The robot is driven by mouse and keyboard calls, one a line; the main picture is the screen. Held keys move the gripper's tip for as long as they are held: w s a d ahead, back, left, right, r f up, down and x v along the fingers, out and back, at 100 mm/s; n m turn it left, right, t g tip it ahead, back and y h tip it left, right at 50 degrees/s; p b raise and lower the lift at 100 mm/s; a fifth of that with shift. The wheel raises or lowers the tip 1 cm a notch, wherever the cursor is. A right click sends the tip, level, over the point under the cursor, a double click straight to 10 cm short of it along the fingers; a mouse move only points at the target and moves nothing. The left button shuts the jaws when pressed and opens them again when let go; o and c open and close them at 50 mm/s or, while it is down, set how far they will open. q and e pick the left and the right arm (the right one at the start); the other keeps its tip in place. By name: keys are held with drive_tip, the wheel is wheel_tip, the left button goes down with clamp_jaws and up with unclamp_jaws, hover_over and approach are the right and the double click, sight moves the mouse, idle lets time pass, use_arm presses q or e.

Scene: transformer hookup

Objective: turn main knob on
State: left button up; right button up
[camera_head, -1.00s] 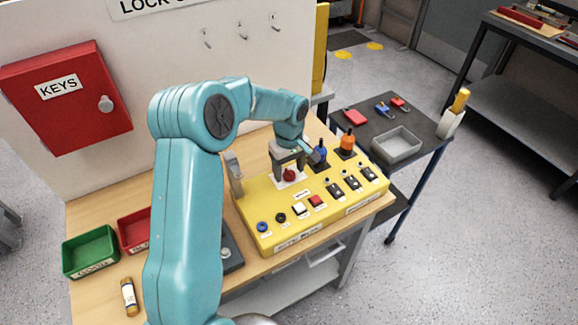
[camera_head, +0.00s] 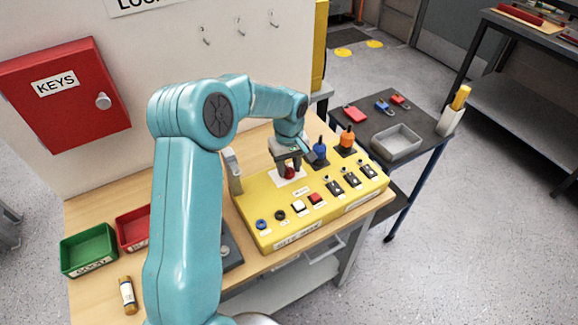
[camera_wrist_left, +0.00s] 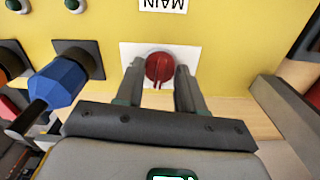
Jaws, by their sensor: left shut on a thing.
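The main knob (camera_head: 289,173) is red and round, on a white plate on top of the yellow control box (camera_head: 262,203). In the left wrist view the red knob (camera_wrist_left: 160,68) sits below a label reading MAIN. My left gripper (camera_head: 288,168) comes down over the knob from above. In the left wrist view the two fingers (camera_wrist_left: 161,75) stand on either side of the knob, shut on it. A dark line runs down the knob's face toward the gripper. My right gripper is not in view.
A blue connector (camera_head: 320,153) and an orange one (camera_head: 347,140) stand on the box close to the gripper. Switches and buttons line its front. A grey lever (camera_head: 233,172) stands at its left. Green (camera_head: 89,250) and red bins sit further left.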

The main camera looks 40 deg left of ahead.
use_arm(q)
drive_tip(key=m+b, duration=0.1)
drive_tip(key=m, duration=0.2)
drive_tip(key=shift+a+f+m, duration=0.1)
drive_tip(key=shift+m, duration=0.2)
drive_tip(key=m, duration=0.4)
drive_tip(key=shift+m+b, duration=0.3)
drive_tip(key=shift+b, duration=0.1)
drive_tip(key=m, duration=0.4)
drive_tip(key=shift+m, duration=2.1)
